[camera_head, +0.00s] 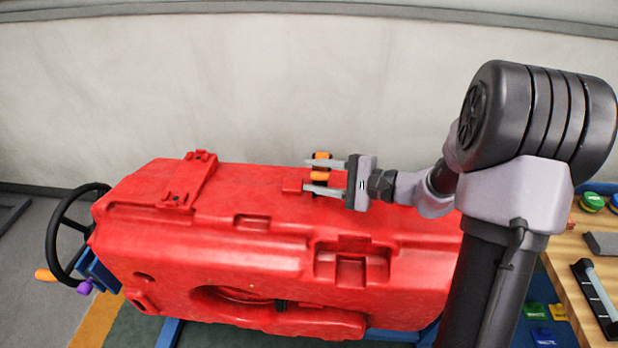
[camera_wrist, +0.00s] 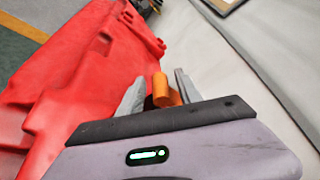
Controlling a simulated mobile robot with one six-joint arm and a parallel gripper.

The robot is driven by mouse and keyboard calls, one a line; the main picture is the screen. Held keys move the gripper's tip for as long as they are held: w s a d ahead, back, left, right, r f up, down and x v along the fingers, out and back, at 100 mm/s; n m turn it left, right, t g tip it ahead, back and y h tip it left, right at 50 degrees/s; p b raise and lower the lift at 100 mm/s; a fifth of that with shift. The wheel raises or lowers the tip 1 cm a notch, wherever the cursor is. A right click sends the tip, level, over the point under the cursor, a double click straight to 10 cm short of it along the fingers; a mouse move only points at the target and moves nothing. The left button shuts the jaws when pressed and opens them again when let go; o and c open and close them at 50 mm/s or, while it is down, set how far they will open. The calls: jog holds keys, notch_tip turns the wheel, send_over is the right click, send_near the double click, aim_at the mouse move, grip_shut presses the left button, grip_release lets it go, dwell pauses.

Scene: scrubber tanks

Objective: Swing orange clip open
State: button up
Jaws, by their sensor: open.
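The orange clip (camera_head: 321,175) sits on top of the red tank (camera_head: 150,238), near the tank's back edge. In the wrist view the orange clip (camera_wrist: 166,92) shows as a rounded orange piece with a darker orange part at its left. My gripper (camera_head: 318,176) is open, its two grey fingers pointing left in the head view, one on each side of the clip. In the wrist view the fingers (camera_wrist: 158,92) also stand on either side of the clip. I cannot tell whether either finger touches it. The clip's base is partly hidden by my gripper.
A black handwheel (camera_head: 70,235) with an orange knob stands at the tank's left end. A pale wall (camera_head: 230,90) runs behind the tank. A wooden table (camera_head: 575,275) with a tool and small coloured items is at the right.

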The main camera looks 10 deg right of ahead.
jog(key=shift+x, duration=0.95)
jog(key=c, duration=0.9)
jog(key=shift+f, duration=0.15)
